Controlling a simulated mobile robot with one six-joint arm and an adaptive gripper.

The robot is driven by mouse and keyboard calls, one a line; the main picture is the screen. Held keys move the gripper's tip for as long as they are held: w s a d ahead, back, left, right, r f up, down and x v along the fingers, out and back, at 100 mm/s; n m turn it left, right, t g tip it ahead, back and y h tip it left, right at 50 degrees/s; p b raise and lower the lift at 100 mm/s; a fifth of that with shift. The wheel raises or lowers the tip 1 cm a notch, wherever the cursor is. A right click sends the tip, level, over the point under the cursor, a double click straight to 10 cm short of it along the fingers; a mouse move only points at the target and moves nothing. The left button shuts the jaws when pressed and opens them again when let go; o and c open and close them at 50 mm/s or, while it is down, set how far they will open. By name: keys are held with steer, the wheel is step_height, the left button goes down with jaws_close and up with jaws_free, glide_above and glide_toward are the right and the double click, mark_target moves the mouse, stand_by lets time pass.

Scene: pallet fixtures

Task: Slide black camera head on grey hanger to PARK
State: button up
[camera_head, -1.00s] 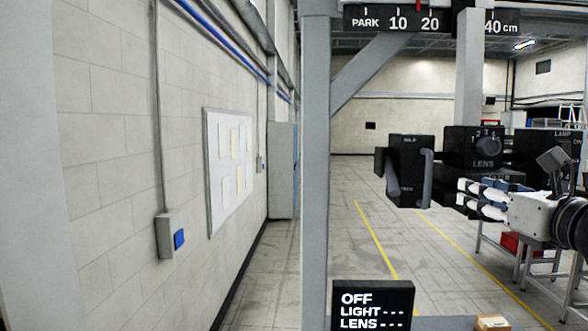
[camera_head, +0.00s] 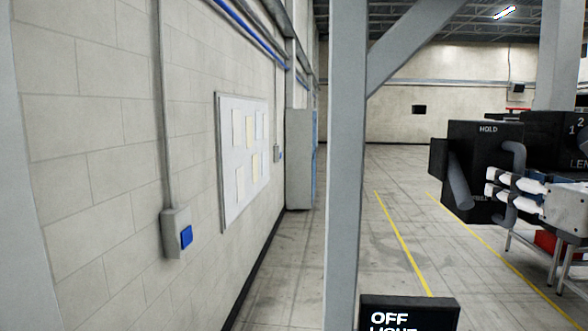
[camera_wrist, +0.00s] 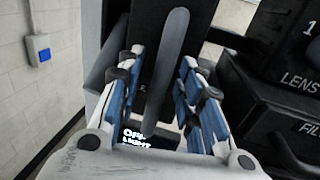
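The black camera head (camera_head: 478,150) shows at the right of the head view as a box marked HOLD, with grey handle bars (camera_head: 458,182) on its near side. A black lens block (camera_head: 555,140) stands beside it, cut off by the frame edge. My gripper (camera_head: 490,181) is in front of the head's right part. In the wrist view a long grey bar (camera_wrist: 166,70) lies between the two spread fingers of my gripper (camera_wrist: 160,85). Gaps show beside the bar, and contact cannot be told. The PARK scale and the hanger's top are out of view.
A grey upright post (camera_head: 346,160) with a diagonal brace stands left of the head. A black sign (camera_head: 410,315) reading OFF is below. A wall with a board (camera_head: 243,155) and a switch box (camera_head: 177,233) lies left. Open floor lies between.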

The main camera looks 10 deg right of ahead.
steer(key=shift+w, duration=0.1)
steer(key=shift+s+r, duration=0.15)
steer(key=shift+s, duration=0.3)
steer(key=shift+c, duration=0.3)
steer(key=shift+w, duration=0.15)
jaws_close()
